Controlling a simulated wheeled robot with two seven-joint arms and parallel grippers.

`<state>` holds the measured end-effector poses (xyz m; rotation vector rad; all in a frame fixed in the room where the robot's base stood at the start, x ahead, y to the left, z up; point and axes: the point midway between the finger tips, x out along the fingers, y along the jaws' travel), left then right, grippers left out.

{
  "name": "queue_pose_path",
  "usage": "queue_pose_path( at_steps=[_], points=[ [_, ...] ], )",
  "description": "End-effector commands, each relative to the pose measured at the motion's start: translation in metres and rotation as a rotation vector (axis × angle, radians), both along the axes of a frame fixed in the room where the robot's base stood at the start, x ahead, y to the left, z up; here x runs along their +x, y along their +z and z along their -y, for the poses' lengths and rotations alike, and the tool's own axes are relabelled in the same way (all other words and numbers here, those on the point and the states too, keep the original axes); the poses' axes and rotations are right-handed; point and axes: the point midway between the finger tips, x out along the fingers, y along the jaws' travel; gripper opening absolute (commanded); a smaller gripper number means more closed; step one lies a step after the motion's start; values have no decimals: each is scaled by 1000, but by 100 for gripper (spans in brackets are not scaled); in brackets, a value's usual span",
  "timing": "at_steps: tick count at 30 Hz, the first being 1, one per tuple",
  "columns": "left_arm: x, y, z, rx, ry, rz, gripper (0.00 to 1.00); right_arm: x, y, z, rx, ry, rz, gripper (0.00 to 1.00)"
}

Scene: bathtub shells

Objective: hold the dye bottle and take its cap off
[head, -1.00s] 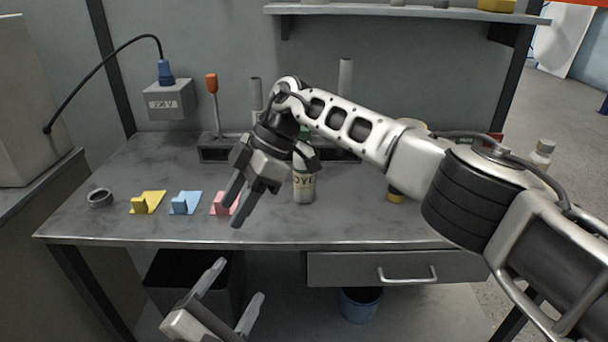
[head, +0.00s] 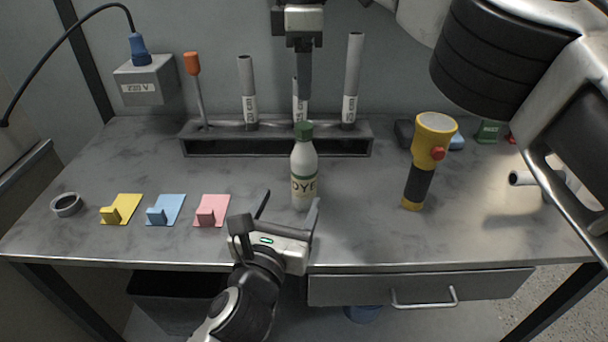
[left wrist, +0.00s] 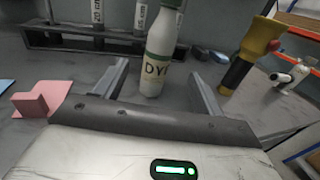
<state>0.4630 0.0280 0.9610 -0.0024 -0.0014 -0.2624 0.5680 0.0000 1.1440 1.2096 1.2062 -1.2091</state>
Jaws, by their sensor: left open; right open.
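The dye bottle (head: 304,172) stands upright on the workbench, white with a DYE label. Its green cap (head: 303,131) is on top. My left gripper (head: 290,203) is open just in front of the bottle's lower part. In the left wrist view the bottle (left wrist: 158,50) shows between and beyond the two open fingers, with its top cut off by the frame. My right gripper (head: 304,97) hangs pointing down above and behind the cap in the picture. Its fingers show edge-on, with a gap below them to the cap; it is open and empty.
A rack (head: 275,141) with labelled tubes and an orange-handled tool stands behind the bottle. A yellow flashlight (head: 430,150) stands to the right. Yellow, blue and pink pieces (head: 212,211) and a dark ring (head: 66,204) lie left. The bench front is clear.

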Motion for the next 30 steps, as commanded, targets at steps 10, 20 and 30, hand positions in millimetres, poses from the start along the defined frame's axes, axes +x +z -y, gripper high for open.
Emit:
queue_pose_path(
  at_steps=[10,20,30],
  points=[
    [70,1,19,2,0,1,69,0,0,0,1,1,0,45],
    [115,0,31,2,0,1,69,0,0,0,1,1,0,45],
    [123,0,33,2,-1,1,69,0,0,0,1,1,0,45]
  ],
)
